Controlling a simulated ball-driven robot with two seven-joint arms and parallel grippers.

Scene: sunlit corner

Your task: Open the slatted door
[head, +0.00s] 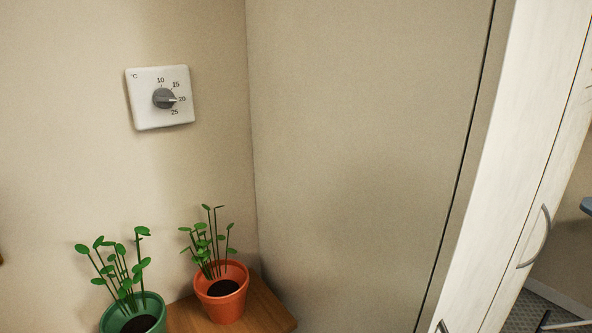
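No slatted surface shows clearly in the head view. At the right, a tall pale wood-grain panel (517,130) stands at a steep angle, with a dark seam down it. A curved grey handle (543,238) is fixed near its right side. The tip of another grey metal part, perhaps a second handle (441,327), shows at the bottom edge. I cannot tell whether either panel is the slatted door, and no open gap is visible. Neither of my grippers is in view.
A beige wall panel (360,140) fills the middle. A white thermostat dial (160,97) hangs on the left wall. Below it, an orange plant pot (222,305) and a green plant pot (150,312) stand by a wooden top (263,310). Patterned floor (530,308) shows bottom right.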

